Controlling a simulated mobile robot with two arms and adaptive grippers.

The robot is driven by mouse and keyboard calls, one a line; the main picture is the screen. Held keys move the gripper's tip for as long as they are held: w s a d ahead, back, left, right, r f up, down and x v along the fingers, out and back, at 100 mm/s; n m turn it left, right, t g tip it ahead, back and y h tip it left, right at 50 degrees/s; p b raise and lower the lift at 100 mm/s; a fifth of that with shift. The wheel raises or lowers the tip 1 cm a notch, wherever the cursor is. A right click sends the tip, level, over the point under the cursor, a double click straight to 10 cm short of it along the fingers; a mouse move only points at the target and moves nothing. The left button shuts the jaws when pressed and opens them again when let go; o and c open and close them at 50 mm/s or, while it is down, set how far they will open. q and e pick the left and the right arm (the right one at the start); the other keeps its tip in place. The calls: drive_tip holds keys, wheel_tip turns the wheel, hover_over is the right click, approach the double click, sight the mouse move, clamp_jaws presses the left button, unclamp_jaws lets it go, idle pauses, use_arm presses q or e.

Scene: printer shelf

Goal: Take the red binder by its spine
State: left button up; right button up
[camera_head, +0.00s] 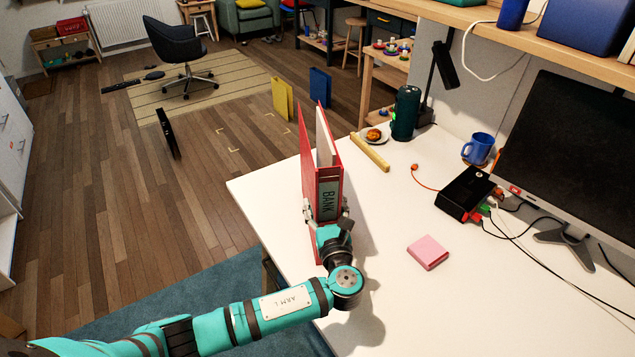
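The red binder (329,177) stands upright on the white desk, near its left edge, with its spine facing me. A pale label reading "BANK" is on the spine, and white paper shows at its top. My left gripper (328,212) is at the lower part of the spine, one finger on each side of it. No clear gap shows between the fingers and the binder, so it looks shut on it. The gripper and wrist hide part of the spine's lower end. My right gripper is not in view.
On the desk (390,220) are a pink block (428,252), a yellow bar (370,152), a plate with a pastry (374,135), a dark green cylinder (405,113), a blue mug (478,149), a black box (466,193) with cables and a monitor (572,155). The desk's front middle is clear.

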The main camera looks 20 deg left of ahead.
use_arm(q)
drive_tip(key=c, duration=1.1)
drive_tip(key=shift+r, duration=0.1)
clamp_jaws()
